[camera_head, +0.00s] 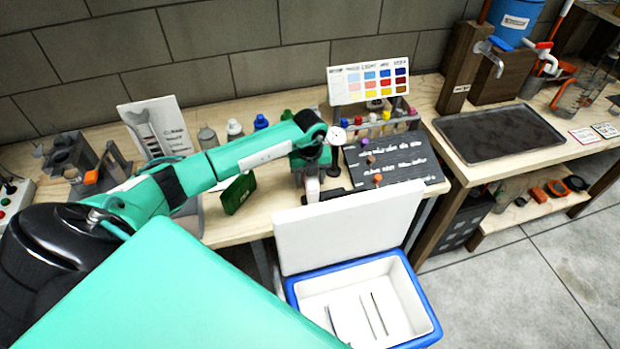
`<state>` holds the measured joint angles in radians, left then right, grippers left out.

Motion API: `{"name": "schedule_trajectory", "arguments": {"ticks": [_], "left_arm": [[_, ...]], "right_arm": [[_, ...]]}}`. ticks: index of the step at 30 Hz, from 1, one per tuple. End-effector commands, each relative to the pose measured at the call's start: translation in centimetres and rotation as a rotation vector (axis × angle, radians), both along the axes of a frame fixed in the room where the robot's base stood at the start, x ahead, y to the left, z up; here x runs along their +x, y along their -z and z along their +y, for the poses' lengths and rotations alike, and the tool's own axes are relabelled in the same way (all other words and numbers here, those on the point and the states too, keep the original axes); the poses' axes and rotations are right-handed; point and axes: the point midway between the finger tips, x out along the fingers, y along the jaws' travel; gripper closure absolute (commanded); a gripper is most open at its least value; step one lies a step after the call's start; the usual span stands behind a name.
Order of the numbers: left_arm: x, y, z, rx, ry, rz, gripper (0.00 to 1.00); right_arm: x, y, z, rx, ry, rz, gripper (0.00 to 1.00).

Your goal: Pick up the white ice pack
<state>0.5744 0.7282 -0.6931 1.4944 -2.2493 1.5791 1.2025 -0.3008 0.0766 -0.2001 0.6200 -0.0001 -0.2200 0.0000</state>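White flat slabs (350,318), which look like ice packs, sit inside the open cooler (432,330). Thin dark gaps separate them, and I cannot tell their exact edges against the white inner walls. The cooler is blue outside with a white lid (350,232) raised at its back. My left gripper (312,188) points down over the workbench, behind the raised lid and away from the slabs. It is small and partly hidden, so its finger opening is unclear. My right gripper is not in view.
The workbench (250,215) holds a dark green box (238,194), several small bottles, a black lettered board (392,162) and a colour chart (369,82). A dark tray (500,132) lies on the right bench. Grey floor is clear right of the cooler.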

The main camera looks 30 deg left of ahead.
Motion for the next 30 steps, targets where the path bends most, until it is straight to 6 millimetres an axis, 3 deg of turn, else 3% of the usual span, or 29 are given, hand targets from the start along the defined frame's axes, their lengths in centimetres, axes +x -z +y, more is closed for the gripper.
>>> {"name": "schedule_trajectory", "arguments": {"ticks": [4,11,19,30], "left_arm": [[-0.06,1.18,0.0,0.001,0.001,0.001,0.47],[-0.04,1.31,0.02,0.001,0.001,-0.001,0.49],[-0.03,1.28,0.03,0.001,0.001,-0.001,1.0],[0.08,0.72,0.07,0.001,0.0,-0.004,1.0]], "right_arm": [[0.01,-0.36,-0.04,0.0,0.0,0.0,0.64],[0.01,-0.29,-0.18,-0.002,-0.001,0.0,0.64],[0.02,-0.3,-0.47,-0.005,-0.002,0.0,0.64],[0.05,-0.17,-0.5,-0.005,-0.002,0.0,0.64]]}}
